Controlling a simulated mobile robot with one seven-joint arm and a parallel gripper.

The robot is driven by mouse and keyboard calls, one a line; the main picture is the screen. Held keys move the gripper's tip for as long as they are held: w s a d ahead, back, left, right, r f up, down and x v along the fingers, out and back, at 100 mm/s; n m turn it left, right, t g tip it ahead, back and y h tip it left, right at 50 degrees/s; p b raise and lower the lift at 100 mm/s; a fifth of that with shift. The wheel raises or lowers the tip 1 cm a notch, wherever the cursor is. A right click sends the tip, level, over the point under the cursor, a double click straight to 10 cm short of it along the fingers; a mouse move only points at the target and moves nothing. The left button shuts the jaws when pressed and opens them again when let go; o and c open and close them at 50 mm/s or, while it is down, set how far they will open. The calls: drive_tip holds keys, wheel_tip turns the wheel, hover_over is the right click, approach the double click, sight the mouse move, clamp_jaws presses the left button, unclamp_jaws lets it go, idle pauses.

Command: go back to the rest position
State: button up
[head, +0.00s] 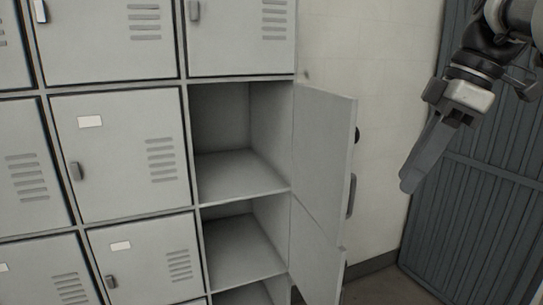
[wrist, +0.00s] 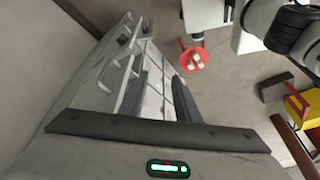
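My gripper (head: 409,182) hangs at the upper right of the head view, pointing down and to the left. It is in the air, to the right of an open locker door (head: 322,150) and apart from it. In the wrist view, the two dark fingers of my gripper (wrist: 157,82) stand apart with a gap between them. Nothing shows held in that gap; pale locker fronts (wrist: 153,106) show behind it.
Grey lockers (head: 120,150) fill the left and middle of the head view. An open compartment (head: 240,175) is empty. A second door (head: 318,262) stands open below. A dark ribbed panel (head: 470,215) stands behind my arm. The wrist view shows a red round object (wrist: 193,61) on the floor.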

drive_tip(key=s+a+f+m+t+h, duration=0.2)
drive_tip(key=s+a+f+m, duration=0.2)
drive_tip(key=f, duration=0.5)
drive_tip(key=s+a+f+m+t+h, duration=0.1)
drive_tip(key=s+a+f+m+t, duration=0.1)
drive_tip(key=s+a+f+m, duration=0.2)
drive_tip(key=s+f+m, duration=0.3)
drive_tip(key=f+m, duration=0.1)
drive_tip(key=m, duration=0.1)
drive_tip(key=shift+a+f+h, duration=0.3)
drive_tip(key=shift+f+h, duration=0.1)
